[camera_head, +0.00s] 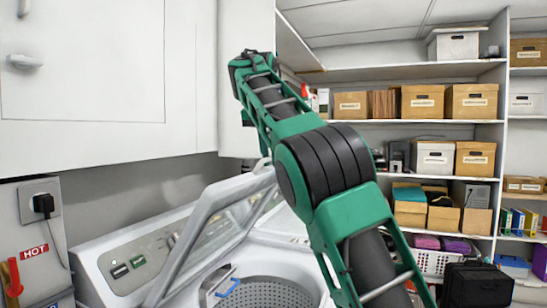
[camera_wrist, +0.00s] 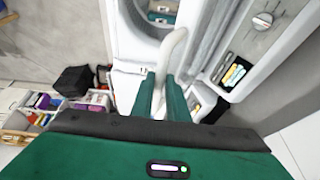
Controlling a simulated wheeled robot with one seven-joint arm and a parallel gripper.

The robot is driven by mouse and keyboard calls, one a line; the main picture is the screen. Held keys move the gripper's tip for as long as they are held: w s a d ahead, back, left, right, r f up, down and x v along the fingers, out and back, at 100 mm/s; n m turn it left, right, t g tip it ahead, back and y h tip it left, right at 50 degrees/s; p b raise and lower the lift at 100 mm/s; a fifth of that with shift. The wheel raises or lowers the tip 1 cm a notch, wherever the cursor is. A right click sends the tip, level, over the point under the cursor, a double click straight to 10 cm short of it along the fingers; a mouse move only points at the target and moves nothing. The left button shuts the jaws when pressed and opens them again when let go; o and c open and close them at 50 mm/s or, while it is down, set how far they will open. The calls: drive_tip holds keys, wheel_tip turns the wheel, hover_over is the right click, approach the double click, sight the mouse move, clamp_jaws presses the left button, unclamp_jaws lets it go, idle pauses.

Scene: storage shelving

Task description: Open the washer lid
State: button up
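The washer (camera_head: 150,245) is at the lower left in the head view. Its lid (camera_head: 215,215) stands raised and tilted back toward the control panel, with the drum (camera_head: 265,292) uncovered below. A white curved handle (camera_head: 263,165) shows at the lid's upper edge. In the wrist view the handle (camera_wrist: 174,50) curves down between the two green fingers of my gripper (camera_wrist: 161,98). The fingers are close on either side of it and appear shut on it. In the head view my green and black arm crosses in front and hides the gripper.
White cabinets (camera_head: 82,60) hang above the washer. Shelving (camera_head: 405,72) with several boxes (camera_head: 422,101) fills the right. A basket (camera_head: 432,262) and a black box (camera_head: 477,285) are at the lower right. A wall outlet (camera_head: 40,200) with a plug is at the left.

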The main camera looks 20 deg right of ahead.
drive_tip(key=shift+o, duration=1.4)
drive_tip(key=shift+w+a+f, duration=0.2)
drive_tip(key=shift+w+f, duration=0.15)
drive_tip(key=shift+f, duration=0.1)
drive_tip(key=shift+d+r, duration=0.1)
drive_tip(key=shift+s+d+r, duration=0.15)
drive_tip(key=shift+v, duration=1.4)
drive_tip(key=shift+r, duration=0.15)
drive_tip(key=s+a, duration=0.6)
drive_tip(key=s, duration=0.3)
drive_tip(key=shift+s+a, duration=0.35)
drive_tip(key=shift+a, duration=0.05)
